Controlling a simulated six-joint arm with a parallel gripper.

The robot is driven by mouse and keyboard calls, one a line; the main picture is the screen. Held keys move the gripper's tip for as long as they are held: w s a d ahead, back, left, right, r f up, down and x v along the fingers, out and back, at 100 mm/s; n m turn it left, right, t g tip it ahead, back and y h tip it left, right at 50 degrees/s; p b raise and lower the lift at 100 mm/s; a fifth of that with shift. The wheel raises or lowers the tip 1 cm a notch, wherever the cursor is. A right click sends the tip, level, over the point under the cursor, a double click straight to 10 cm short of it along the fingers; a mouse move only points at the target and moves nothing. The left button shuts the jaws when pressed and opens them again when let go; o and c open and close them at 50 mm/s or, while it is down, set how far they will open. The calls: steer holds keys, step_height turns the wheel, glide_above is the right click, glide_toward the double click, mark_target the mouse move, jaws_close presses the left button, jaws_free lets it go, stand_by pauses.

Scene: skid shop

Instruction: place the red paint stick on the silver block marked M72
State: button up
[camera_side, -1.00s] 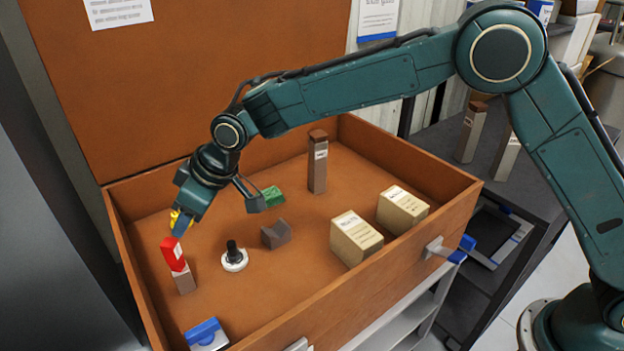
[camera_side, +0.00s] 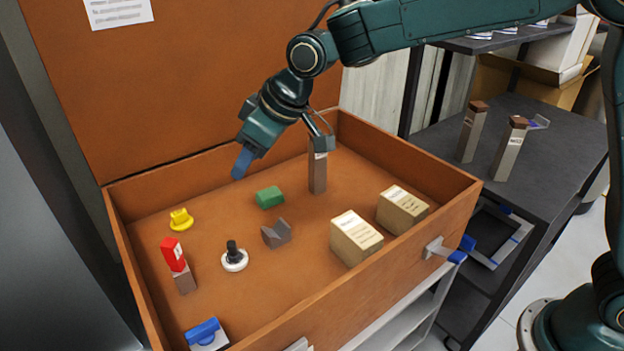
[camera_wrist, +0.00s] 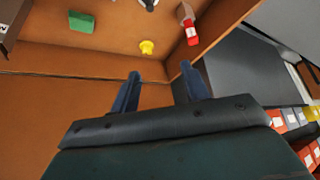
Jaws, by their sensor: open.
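The red paint stick (camera_side: 172,254) has a white label and stands at the drawer's left. It appears to rest on top of a small grey-brown block (camera_side: 185,280); in the wrist view the red piece (camera_wrist: 191,35) and block (camera_wrist: 184,12) also meet end to end. I cannot read M72 on any block, so I cannot tell whether this is the one. My gripper (camera_side: 283,152) is open and empty, raised over the back of the drawer, up and right of the red stick. Its blue fingers show in the wrist view (camera_wrist: 160,75) with nothing between them.
The orange-brown drawer (camera_side: 350,310) also holds a yellow piece (camera_side: 181,219), a green block (camera_side: 270,197), a notched block (camera_side: 276,234), a black-and-white knob (camera_side: 234,258), a tall post (camera_side: 317,172), two tan boxes (camera_side: 356,238) and a blue-topped piece (camera_side: 206,334).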

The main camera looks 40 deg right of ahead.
steer(key=s+d+r+m+h, duration=0.1)
steer(key=s+d+r+m, duration=0.1)
steer(key=s+d+r, duration=0.4)
steer(key=s+d+r+m+h, duration=0.1)
steer(key=s+d+r, duration=0.1)
steer(key=s+d, duration=0.75)
steer(key=s+d+f+m, duration=0.2)
steer(key=s+d, duration=0.3)
steer(key=s, duration=0.3)
steer(key=s+d+f+m+h, duration=0.1)
steer(key=s+d+f+m, duration=0.1)
steer(key=s+d, duration=0.3)
steer(key=s, duration=0.3)
steer(key=shift+s+d+f+h, duration=0.15)
steer(key=shift+s+d+h, duration=0.15)
steer(key=shift+s, duration=0.05)
